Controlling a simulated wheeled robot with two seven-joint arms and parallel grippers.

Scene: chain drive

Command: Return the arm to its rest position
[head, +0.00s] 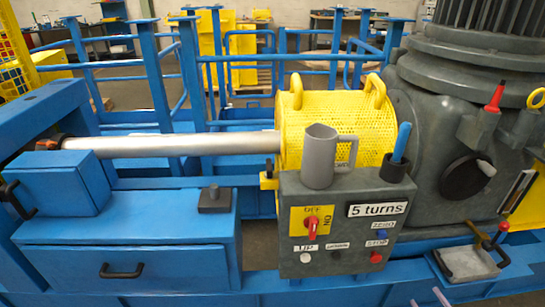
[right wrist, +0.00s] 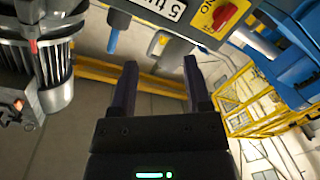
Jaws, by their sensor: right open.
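My right gripper (head: 428,299) shows only as two pale fingertips at the bottom edge of the head view, below and in front of the control box (head: 340,235). In the right wrist view its two dark fingers (right wrist: 160,78) are spread apart with nothing between them. It is clear of the control box (right wrist: 160,42), which appears upside down there. The rest of the right arm is out of the head view. My left gripper and arm are not in view.
A grey mug (head: 318,160) and a holder with a blue-handled tool (head: 398,150) stand on the control box. A small tray (head: 468,265) with a black handle is at the right. A yellow perforated guard (head: 335,120) and large grey motor housing (head: 435,140) stand behind. Blue cabinets (head: 125,245) fill the left.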

